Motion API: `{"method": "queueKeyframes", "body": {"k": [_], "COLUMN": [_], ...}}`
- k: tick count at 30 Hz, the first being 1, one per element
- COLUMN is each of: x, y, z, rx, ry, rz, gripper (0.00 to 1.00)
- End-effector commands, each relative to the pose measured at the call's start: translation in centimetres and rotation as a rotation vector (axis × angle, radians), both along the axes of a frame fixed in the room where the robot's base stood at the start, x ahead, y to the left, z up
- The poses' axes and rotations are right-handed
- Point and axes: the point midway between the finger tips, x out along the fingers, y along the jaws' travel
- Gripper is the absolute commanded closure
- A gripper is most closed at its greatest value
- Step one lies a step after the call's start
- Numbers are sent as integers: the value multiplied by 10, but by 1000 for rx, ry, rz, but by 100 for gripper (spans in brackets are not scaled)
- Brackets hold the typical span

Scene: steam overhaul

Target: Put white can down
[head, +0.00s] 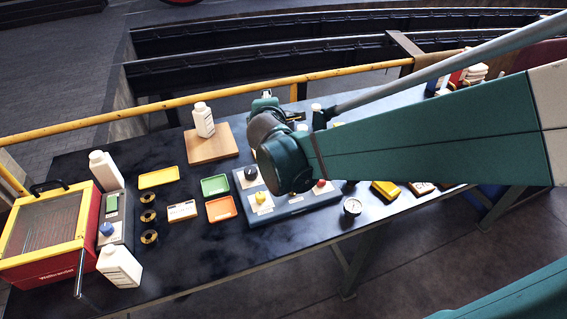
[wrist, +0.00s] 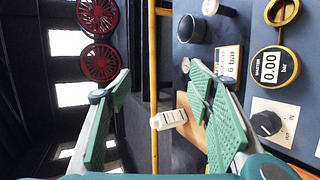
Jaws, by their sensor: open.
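A white can (head: 204,121) with a printed label stands upright on a wooden board (head: 212,153) near the back rail. In the wrist view, the white can (wrist: 168,120) shows between my fingers but beyond them, apart from both, with the wooden board (wrist: 184,103) by its base. My gripper (wrist: 160,72) is open and empty, its green-padded fingers spread wide. In the head view my arm hides most of the gripper, to the right of the can. Two more white cans (head: 105,170) (head: 120,267) stand at the left end of the bench.
The dark bench (head: 190,255) holds a red-yellow box (head: 45,240), a yellow tray (head: 159,177), a green tray (head: 215,186) and an orange tray (head: 221,209). A control panel (head: 290,204) lies below my arm. A yellow rail (head: 150,107) runs along the back.

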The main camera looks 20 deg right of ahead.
Motion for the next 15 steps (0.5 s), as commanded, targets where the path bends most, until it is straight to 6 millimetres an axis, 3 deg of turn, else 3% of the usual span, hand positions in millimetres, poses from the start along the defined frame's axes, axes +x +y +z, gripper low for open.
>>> {"method": "queueKeyframes", "body": {"k": [15], "x": [-104], "y": [-20], "z": [-7], "rx": [505], "ry": [44], "rz": [-271], "gripper": [49]}}
